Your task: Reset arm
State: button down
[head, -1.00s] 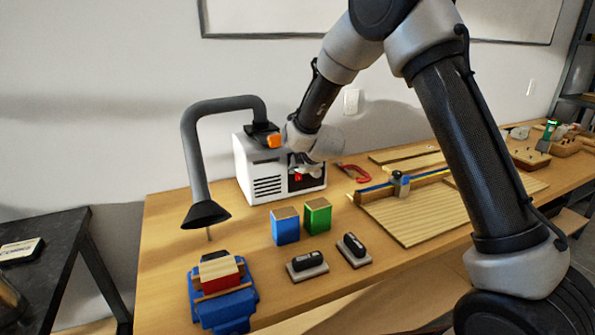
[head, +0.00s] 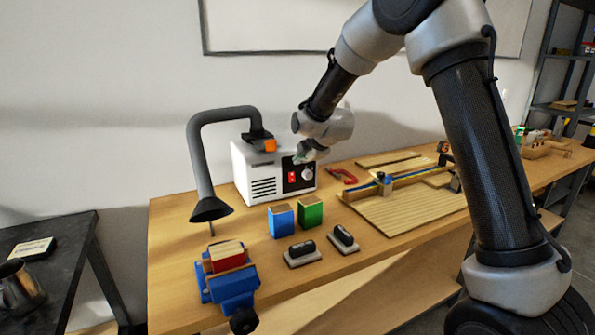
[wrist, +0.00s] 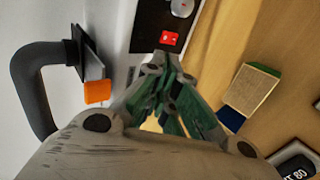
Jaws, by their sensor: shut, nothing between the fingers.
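My gripper (head: 303,157) is in front of the white fume extractor box (head: 262,172), close to its dark control panel. In the wrist view my gripper (wrist: 160,62) has its green fingers drawn together, with nothing between them. A red switch (wrist: 169,38) on the panel lies just beyond the fingertips; whether they touch it I cannot tell. The switch also shows lit red in the head view (head: 292,177), with a pale knob (head: 307,173) to its right. My arm reaches in from the upper right.
A grey extractor hose (head: 196,160) arches left of the box, with an orange part (head: 269,145) at its top. Blue (head: 282,222) and green (head: 310,213) blocks, two dark-handled erasers (head: 303,252) and a blue vise (head: 232,285) stand on the bench. A wooden board (head: 405,213) lies right.

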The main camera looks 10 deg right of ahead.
jog(key=shift+s+r, duration=0.25)
jog(key=shift+r, duration=0.05)
jog(key=s+d+f+m+g+h, duration=0.1)
jog(key=s+d+f+m+g, duration=0.1)
jog(key=s+f+m+g, duration=0.3)
jog(key=s+d+f+m, duration=0.1)
jog(key=s+d+m, duration=0.1)
jog(key=s+m, duration=0.35)
jog(key=s+d+r+m, duration=0.3)
jog(key=s+d+r, duration=0.2)
jog(key=s, duration=0.7)
jog(key=s+d+r+m+h, duration=0.1)
jog(key=s+d+r+m, duration=0.3)
jog(key=s+d, duration=0.3)
jog(key=s+d+r+m+h, duration=0.1)
jog(key=s+d+r+m, duration=0.3)
jog(key=s, duration=1.3)
jog(key=shift+d+r, duration=1.15)
jog(key=shift+r, duration=0.4)
